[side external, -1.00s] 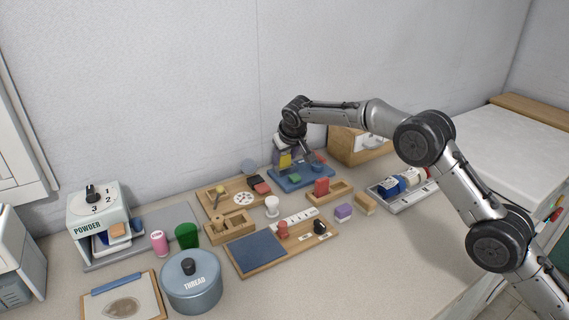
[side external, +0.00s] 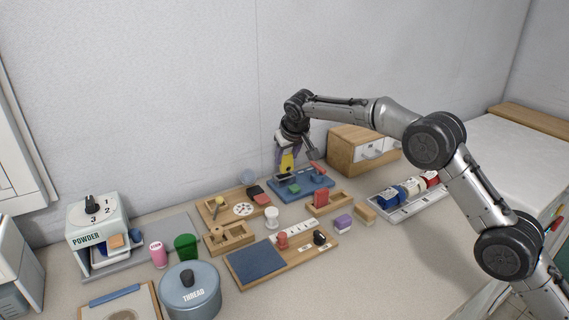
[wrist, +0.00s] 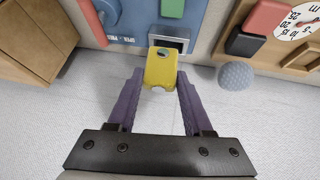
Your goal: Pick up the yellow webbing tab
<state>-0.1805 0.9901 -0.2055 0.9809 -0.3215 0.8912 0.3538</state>
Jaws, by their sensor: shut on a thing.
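The yellow webbing tab (wrist: 161,70) is a small flat piece with a dark hole near its far end. In the wrist view it sits between the tips of my gripper's purple fingers (wrist: 160,82), and my gripper is shut on it. The tab also shows in the side view (side external: 287,162), below my gripper, at the back of the blue board (side external: 318,182). In the wrist view its far end lies by a grey-framed slot (wrist: 168,38) in the blue board (wrist: 125,30). I cannot tell whether it touches the slot.
A grey ball (wrist: 236,76) lies right of my fingers in the wrist view. The wooden drawer box (side external: 352,150) stands right of the blue board. A wooden board with a dial (side external: 243,209) is to the left. Light counter lies under my fingers.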

